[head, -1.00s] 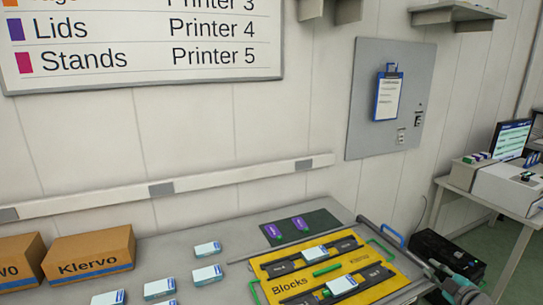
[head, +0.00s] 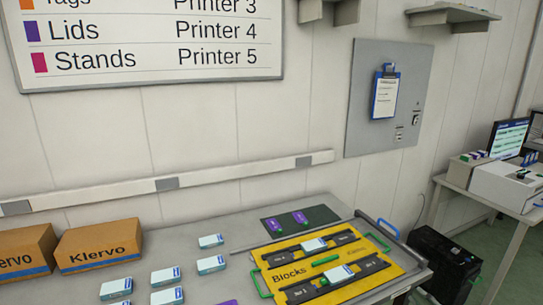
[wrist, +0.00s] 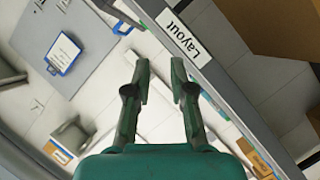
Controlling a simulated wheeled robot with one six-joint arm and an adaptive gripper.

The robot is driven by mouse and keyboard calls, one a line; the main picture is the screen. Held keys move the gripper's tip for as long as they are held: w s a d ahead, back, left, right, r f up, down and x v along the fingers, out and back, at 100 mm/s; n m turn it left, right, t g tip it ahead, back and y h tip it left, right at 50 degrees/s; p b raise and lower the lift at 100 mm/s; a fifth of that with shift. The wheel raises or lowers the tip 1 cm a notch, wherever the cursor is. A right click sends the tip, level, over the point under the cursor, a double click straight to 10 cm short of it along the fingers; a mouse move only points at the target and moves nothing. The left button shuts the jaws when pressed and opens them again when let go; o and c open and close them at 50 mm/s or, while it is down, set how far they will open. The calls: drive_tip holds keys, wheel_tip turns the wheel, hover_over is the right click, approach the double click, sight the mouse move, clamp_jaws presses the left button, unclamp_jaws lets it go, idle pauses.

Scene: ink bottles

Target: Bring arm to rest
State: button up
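My gripper (wrist: 160,75) shows in the wrist view with its two green fingers apart and nothing between them. It is raised in the air and points toward a shelf edge with a "Layout" label (wrist: 183,34) and the wall behind. In the head view my gripper is not visible.
The grey table (head: 228,281) holds a yellow "Blocks" board (head: 372,271) with dark bars, several small white-blue boxes (head: 165,275), purple items on a dark mat (head: 273,225), and Klervo cartons (head: 98,247). A black box (head: 443,262) stands right of the table.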

drive_tip(key=s+a+f+m, duration=0.2)
drive_tip(key=s+a+f, duration=0.2)
drive_tip(key=s+a, duration=0.35)
drive_tip(key=s+a+f+m+g+h, duration=0.1)
drive_tip(key=s+a+f+m, duration=0.1)
drive_tip(key=s+a+f, duration=0.5)
drive_tip(key=s+a+f+m, duration=0.2)
drive_tip(key=s+a, duration=0.3)
drive_tip(key=s, duration=0.4)
drive_tip(key=s+a+r+m, duration=0.1)
drive_tip(key=s+a+r, duration=0.2)
drive_tip(key=s, duration=0.5)
drive_tip(key=s+a+r+m+y, duration=0.1)
drive_tip(key=s+a+r, duration=0.2)
drive_tip(key=s+r, duration=0.3)
drive_tip(key=s+a+r+m, duration=0.1)
drive_tip(key=s+a+r, duration=0.2)
drive_tip(key=s, duration=0.9)
wheel_tip(320, 180, up, 2)
drive_tip(key=shift+s+a+r+t+y, duration=0.1)
drive_tip(key=shift+s+a+t+y, duration=0.2)
drive_tip(key=shift+a+y, duration=0.1)
drive_tip(key=shift+w, duration=0.1)
